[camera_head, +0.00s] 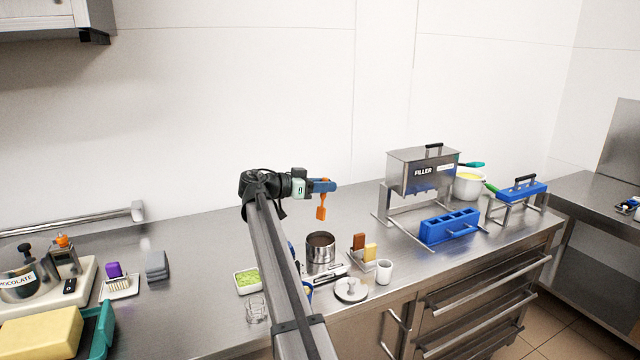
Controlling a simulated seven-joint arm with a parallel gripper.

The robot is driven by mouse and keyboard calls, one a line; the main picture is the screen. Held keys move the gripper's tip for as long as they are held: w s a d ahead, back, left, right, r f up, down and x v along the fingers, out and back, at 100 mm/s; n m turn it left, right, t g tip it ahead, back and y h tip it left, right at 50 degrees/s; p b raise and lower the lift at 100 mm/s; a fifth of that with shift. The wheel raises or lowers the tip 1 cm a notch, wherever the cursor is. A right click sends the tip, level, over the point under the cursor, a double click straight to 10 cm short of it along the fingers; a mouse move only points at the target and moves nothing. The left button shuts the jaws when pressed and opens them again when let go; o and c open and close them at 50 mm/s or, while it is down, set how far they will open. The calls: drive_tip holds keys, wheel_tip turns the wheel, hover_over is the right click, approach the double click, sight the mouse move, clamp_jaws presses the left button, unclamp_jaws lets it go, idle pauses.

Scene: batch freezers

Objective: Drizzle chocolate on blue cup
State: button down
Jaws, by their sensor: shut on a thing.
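My gripper (322,185) is raised above the counter and is shut on an orange utensil (321,208), which hangs down with its flat end lowest. Below it stands a steel pot (319,256) with dark brown contents that look like chocolate; the utensil is clear of the pot. At the far left is a pot (18,284) labelled CHOCOLATE.
A dish of green stuff (247,281) and a clear glass (256,310) lie left of my arm. The filler (421,172) and blue mould (449,227) stand farther right.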

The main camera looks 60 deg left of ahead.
sight(324, 218)
drive_tip(key=shift+f, duration=5.1)
drive_tip(key=shift+r, duration=4.2)
